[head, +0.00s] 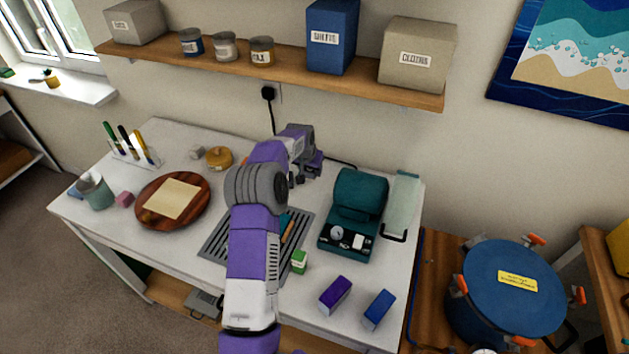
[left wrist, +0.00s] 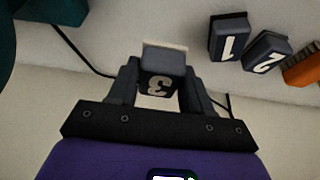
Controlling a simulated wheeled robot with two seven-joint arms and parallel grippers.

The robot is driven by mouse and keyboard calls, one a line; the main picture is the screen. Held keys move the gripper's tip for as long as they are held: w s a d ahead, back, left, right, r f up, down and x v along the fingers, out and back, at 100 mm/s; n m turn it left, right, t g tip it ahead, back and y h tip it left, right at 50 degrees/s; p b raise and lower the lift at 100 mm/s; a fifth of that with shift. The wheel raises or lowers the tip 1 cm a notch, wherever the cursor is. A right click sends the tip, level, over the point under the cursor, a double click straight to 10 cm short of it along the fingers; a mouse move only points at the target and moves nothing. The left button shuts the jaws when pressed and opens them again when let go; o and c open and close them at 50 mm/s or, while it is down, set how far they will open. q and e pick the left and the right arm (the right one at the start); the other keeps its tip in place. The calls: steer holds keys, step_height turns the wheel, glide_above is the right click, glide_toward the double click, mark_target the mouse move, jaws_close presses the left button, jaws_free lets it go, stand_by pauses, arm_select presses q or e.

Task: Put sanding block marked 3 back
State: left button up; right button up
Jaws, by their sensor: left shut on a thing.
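The sanding block marked 3 (left wrist: 158,84) is a dark block with a pale face, held between the fingers of my left gripper (left wrist: 160,72), which is shut on it. In the head view my left gripper (head: 304,172) is over the back of the white table, left of the teal machine; the block is hard to make out there. Sanding blocks marked 1 (left wrist: 229,36) and 2 (left wrist: 266,51) sit side by side to the right in the left wrist view, apart from the held block. My arm hides them in the head view. My right gripper is not in view.
The teal machine (head: 352,205) stands close right of my gripper. A cable (left wrist: 85,52) runs behind it. An orange item (left wrist: 302,70) lies beyond block 2. Purple (head: 335,294) and blue (head: 379,309) boxes stand at the front right. A shelf (head: 285,66) hangs above.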

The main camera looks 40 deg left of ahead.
mark_target(312, 186)
arm_select(q)
steer(key=shift+f, duration=3.2)
steer(key=shift+f, duration=0.1)
steer(key=o, duration=1)
steer(key=v, duration=1.2)
